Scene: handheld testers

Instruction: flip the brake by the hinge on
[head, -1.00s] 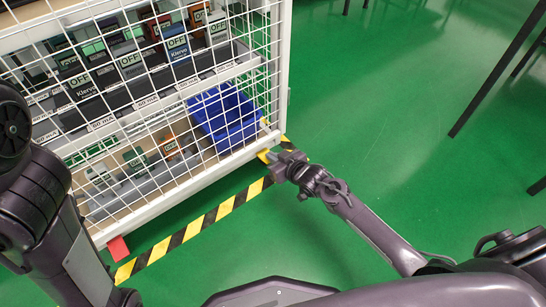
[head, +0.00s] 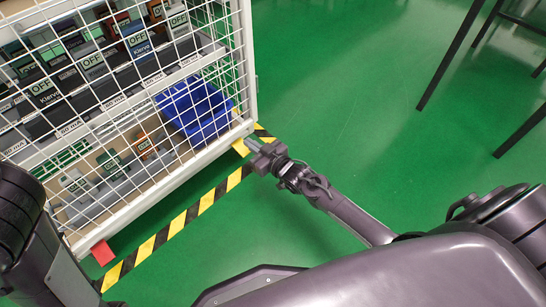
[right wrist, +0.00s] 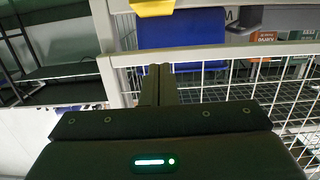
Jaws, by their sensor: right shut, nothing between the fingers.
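A white mesh cage (head: 248,62) stands at the left of the head view. A yellow tab (head: 241,147), which looks like a brake pedal, sits under its near right corner. It also shows at the top of the right wrist view (right wrist: 153,8). A red tab (head: 103,252) sits under the near left corner. I cannot make out a hinge clearly. My right gripper (head: 251,144) is shut and empty, just right of the yellow tab, and whether it touches is unclear. Its fingertips (right wrist: 158,70) point toward the cage corner. My left gripper is out of view.
Behind the mesh are a blue bin (head: 195,108) and several boxed testers on shelves. Yellow-black tape (head: 175,225) runs along the floor before the cage. Dark table legs (head: 450,55) stand at the upper right. The green floor between is clear.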

